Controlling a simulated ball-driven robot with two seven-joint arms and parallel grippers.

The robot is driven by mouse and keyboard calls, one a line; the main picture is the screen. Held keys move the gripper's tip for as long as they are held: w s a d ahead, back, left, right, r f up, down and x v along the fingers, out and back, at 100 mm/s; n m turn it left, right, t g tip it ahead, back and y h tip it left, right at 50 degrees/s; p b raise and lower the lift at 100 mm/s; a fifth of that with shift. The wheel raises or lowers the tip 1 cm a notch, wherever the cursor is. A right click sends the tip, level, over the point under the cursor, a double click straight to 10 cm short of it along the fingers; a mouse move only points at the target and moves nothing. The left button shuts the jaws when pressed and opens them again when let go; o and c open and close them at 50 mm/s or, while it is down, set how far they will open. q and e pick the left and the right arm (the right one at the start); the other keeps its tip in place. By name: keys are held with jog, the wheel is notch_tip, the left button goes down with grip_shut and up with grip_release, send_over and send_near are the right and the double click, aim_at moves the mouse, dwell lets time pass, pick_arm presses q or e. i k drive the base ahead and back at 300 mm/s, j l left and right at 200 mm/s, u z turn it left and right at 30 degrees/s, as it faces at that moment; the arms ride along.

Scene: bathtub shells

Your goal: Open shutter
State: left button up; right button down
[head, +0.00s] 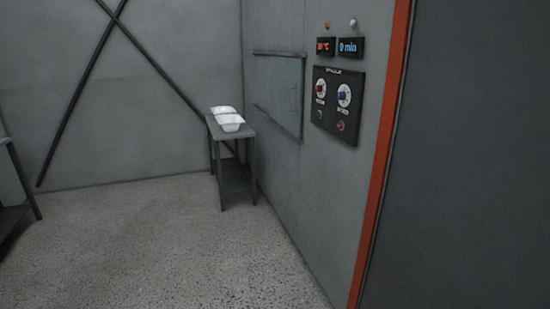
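A wide dark grey panel (465,160) fills the right side of the head view, beside an orange upright edge strip (384,150). I cannot tell whether this panel is the shutter or what position it is in. On the grey wall left of the strip is a black control panel (338,104) with a red knob, a blue knob and small buttons below. Two small displays sit above it, a red one (326,46) and a blue one (350,47) reading "0 min". Neither of my grippers is in view.
A narrow dark table (233,172) with white tub-like shells (228,119) on top stands in the back corner. Another dark stand (14,212) is at the left edge. The speckled floor between is clear.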

aim_at(286, 73)
jog(key=i+u, duration=0.2)
jog(key=i, duration=1.55)
jog(key=i+z, duration=0.25)
jog(key=i+j+z, duration=0.3)
jog(key=i, duration=0.2)
jog(key=i+j+z, duration=0.1)
jog(key=i+z, duration=0.15)
jog(key=i, duration=0.1)
